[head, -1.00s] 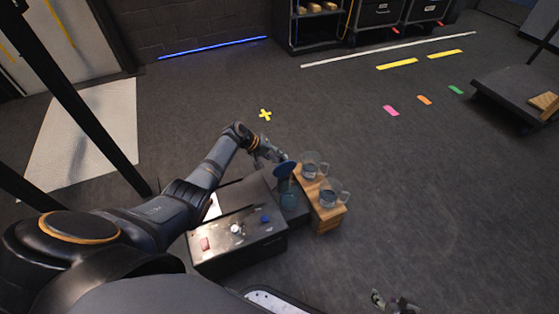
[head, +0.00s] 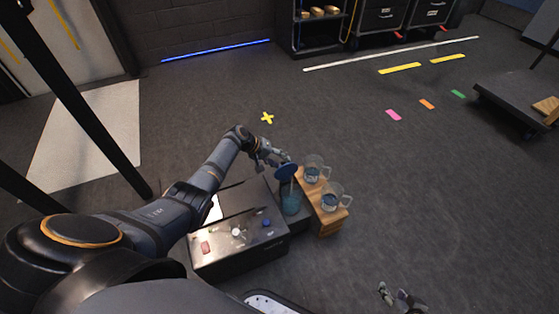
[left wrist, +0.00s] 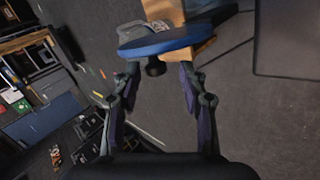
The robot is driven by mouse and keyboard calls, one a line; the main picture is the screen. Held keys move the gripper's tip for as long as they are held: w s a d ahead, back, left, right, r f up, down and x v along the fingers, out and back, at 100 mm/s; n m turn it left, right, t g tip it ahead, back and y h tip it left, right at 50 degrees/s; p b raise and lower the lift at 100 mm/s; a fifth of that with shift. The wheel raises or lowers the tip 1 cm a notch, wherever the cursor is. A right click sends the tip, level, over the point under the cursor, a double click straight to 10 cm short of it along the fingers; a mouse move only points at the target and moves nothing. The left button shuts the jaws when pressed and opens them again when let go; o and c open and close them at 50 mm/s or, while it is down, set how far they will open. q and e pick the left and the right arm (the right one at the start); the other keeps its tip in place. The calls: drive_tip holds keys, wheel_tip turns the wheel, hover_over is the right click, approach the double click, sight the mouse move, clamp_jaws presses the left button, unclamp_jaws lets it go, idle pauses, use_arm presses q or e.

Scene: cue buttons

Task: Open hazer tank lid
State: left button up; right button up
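The hazer tank (head: 291,203) is a teal, see-through cylinder at the right end of a dark machine. Its round blue lid (head: 287,172) stands tilted up above the tank, apart from most of its rim. My left gripper (head: 274,158) is just behind and left of the lid. In the left wrist view, the lid (left wrist: 165,41) lies across the fingertips, with a dark knob (left wrist: 155,67) between them. The fingers of the left gripper (left wrist: 157,72) are spread, with gaps beside the knob. My right gripper (head: 402,298) is low in the head view, fingers apart and empty.
The dark machine (head: 225,258) has a red button, a white knob and a blue knob on top. A wooden stand (head: 328,226) with two glass mugs (head: 331,198) is close right of the tank.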

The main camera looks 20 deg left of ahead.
use_arm(q)
drive_tip(key=v, duration=1.2)
